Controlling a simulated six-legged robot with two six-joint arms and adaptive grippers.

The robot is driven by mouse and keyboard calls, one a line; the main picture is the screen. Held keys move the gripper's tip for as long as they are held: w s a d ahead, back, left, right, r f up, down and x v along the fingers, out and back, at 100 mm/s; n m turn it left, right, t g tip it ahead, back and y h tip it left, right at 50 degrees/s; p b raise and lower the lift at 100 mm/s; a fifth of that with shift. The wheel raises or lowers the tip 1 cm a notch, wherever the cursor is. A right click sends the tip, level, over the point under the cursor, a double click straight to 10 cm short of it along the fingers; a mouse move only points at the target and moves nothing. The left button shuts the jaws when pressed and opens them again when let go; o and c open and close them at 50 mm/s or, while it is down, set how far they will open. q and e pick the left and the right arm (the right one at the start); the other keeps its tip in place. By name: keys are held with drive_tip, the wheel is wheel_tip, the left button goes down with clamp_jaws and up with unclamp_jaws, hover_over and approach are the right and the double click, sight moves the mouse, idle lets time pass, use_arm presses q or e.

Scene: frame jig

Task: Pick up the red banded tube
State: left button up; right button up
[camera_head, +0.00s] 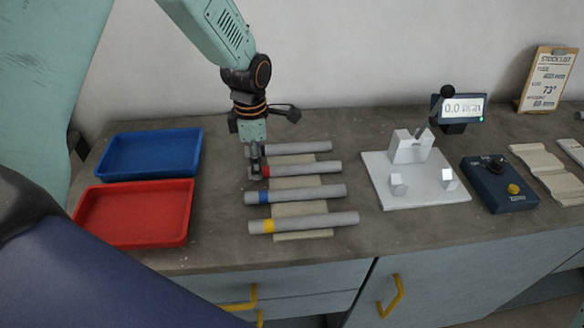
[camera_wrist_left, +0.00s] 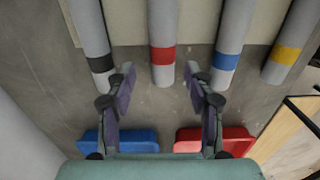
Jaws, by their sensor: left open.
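The red banded tube (camera_head: 305,168) is a grey tube with a red band at its left end. It lies second from the back in a row on the counter. In the left wrist view the red banded tube (camera_wrist_left: 163,60) lies between the fingers' directions, its end near the fingertips. My left gripper (camera_head: 259,173) is open at the banded left end and hides part of it. In the left wrist view my left gripper (camera_wrist_left: 158,88) has its two fingers apart, one on each side of the tube's end. I cannot tell whether they touch it. My right gripper is not in view.
Tubes with black (camera_wrist_left: 101,63), blue (camera_head: 300,194) and yellow (camera_head: 305,222) bands lie parallel and close by on a beige rack (camera_head: 300,209). A blue tray (camera_head: 150,155) and a red tray (camera_head: 135,212) stand left. A white jig (camera_head: 415,180) stands right.

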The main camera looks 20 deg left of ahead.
use_arm(q)
drive_tip(key=shift+f, duration=0.65)
drive_tip(key=shift+d+f, duration=0.2)
drive_tip(key=shift+d, duration=0.65)
drive_tip(key=shift+a+f, duration=0.1)
drive_tip(key=shift+a, duration=0.5)
drive_tip(key=shift+c, duration=1.3)
drive_tip(key=shift+w+d, duration=0.1)
drive_tip(key=shift+d, duration=0.4)
drive_tip(key=c, duration=0.6)
drive_tip(key=shift+a, duration=0.35)
clamp_jaws()
